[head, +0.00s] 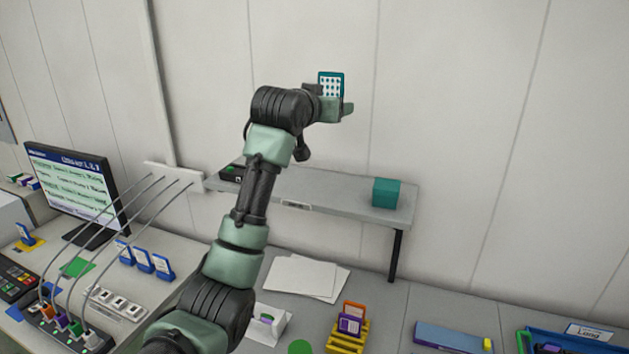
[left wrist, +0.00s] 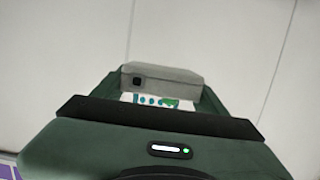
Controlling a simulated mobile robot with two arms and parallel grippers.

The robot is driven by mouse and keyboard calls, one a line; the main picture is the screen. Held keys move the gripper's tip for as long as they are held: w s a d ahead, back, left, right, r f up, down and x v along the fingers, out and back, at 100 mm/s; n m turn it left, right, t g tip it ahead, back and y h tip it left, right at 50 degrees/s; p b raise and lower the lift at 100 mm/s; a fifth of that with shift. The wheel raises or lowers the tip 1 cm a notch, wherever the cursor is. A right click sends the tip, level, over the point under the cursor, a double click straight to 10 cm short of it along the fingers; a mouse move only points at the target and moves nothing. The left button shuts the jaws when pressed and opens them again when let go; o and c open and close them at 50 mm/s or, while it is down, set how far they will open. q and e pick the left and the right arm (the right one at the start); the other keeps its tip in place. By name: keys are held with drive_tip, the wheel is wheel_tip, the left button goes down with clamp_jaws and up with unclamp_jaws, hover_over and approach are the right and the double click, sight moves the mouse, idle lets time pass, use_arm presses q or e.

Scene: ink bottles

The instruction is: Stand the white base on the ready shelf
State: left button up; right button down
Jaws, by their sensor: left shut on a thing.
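My left gripper (head: 331,108) is raised high in front of the back wall, above the grey wall shelf (head: 335,192). It is shut on a teal-framed card (head: 332,84) with a white dotted face, held upright. In the left wrist view, a strip of that dotted card (left wrist: 150,100) shows between the gripper's sides (left wrist: 160,98), below a grey block. A white stand (head: 279,328) with a green mark is on the bench, partly hidden by my arm; I cannot tell if it is the white base. The shelf's label is too small to read.
A teal cube (head: 387,192) sits at the shelf's right end and a black device (head: 232,173) at its left end. The shelf's middle is clear. Below are white papers (head: 302,278), a yellow rack (head: 346,337) and a blue tray (head: 585,345). A monitor (head: 72,190) stands left.

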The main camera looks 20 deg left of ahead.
use_arm(q)
drive_tip(key=p, duration=0.4)
hover_over(326, 193)
wheel_tip(326, 193, down, 15)
drive_tip(key=shift+s+f, duration=0.1)
wheel_tip(326, 193, down, 4)
drive_tip(key=shift+r+p, duration=0.25)
drive_tip(key=shift+p, duration=0.3)
drive_tip(key=shift+f, duration=0.35)
drive_tip(key=shift+f, duration=0.1)
drive_tip(key=o, duration=1.4)
drive_tip(key=shift+o, duration=0.2)
